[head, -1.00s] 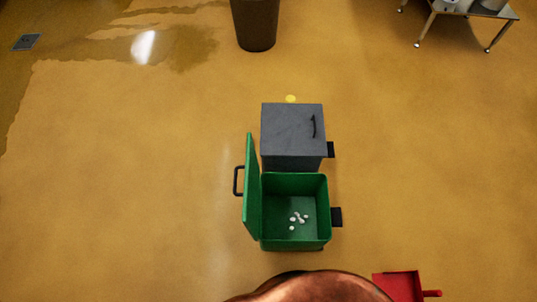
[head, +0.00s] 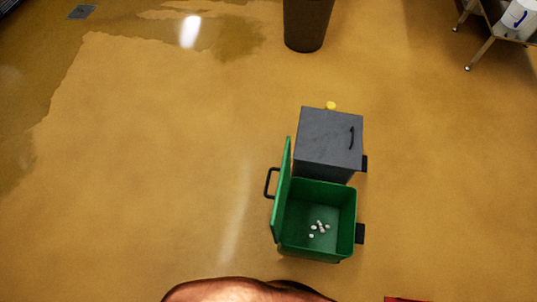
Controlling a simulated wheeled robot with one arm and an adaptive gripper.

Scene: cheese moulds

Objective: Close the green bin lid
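The green bin (head: 348,200) stands open on the floor, right of centre in the head view. Several small white pieces lie on its bottom. Its green lid (head: 283,190) stands upright along the bin's left side, with a black handle (head: 269,183) on its outer face. A black pedal-like tab (head: 360,234) sticks out at the bin's right side. My gripper is not in view.
A grey bin (head: 328,132) with a closed lid stands directly behind the green one. A small yellow object (head: 331,105) lies behind it. A brown bin (head: 307,22) stands farther back. A copper-coloured rounded thing (head: 245,291) is at the bottom edge. The left floor is clear.

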